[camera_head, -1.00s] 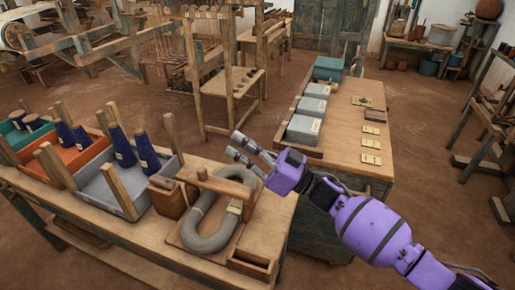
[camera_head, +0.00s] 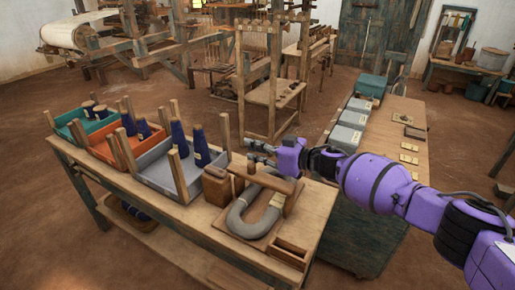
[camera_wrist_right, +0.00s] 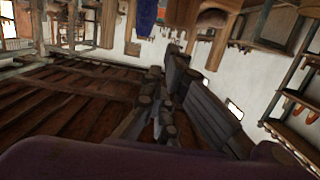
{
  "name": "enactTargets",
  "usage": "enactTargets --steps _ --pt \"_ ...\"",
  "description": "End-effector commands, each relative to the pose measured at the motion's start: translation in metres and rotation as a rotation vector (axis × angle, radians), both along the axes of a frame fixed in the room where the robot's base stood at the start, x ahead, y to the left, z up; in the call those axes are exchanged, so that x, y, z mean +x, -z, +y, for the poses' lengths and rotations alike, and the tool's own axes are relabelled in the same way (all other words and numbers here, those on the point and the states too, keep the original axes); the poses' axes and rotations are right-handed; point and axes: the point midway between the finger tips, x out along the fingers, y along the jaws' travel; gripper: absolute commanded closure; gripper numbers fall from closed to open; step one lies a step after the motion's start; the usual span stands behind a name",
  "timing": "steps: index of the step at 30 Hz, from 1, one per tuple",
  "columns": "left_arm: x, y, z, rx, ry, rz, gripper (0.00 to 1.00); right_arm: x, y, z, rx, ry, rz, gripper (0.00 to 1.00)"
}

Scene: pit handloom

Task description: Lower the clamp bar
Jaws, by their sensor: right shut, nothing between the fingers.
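The clamp bar (camera_head: 262,180) is a brown wooden bar lying across a grey looped hank (camera_head: 243,222) on a wooden board, near the right end of the workbench (camera_head: 318,212). A small raised block or knob sits on the bar. My right gripper (camera_head: 252,151) is shut and empty. In the head view it appears just above and behind the bar, apart from it. Its dark fingers also show in the right wrist view (camera_wrist_right: 160,105), with nothing between them; the bar is not recognisable there. My left gripper is not in view.
A wooden block (camera_head: 217,186) stands left of the clamp, and an open wooden box (camera_head: 290,252) lies in front. Grey (camera_head: 165,182), orange and green trays with blue cones fill the bench's left. A second table (camera_head: 393,145) with grey boxes stands behind right.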

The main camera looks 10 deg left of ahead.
Motion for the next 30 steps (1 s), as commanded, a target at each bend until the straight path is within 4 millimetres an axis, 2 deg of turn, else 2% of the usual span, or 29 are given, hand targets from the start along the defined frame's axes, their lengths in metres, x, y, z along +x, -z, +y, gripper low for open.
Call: enactTargets --steps 11,23,26,30 --pt "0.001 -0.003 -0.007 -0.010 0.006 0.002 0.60 0.005 0.011 0.006 -0.071 -0.001 0.031 1.00" --pt "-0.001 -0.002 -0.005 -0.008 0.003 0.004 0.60 0.005 0.012 0.007 -0.071 -0.001 0.031 1.00" --pt "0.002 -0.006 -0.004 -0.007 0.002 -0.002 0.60 0.004 0.006 0.006 -0.071 0.000 0.030 1.00" --pt "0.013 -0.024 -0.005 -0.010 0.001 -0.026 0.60 0.000 -0.019 0.000 -0.072 0.003 0.020 1.00"
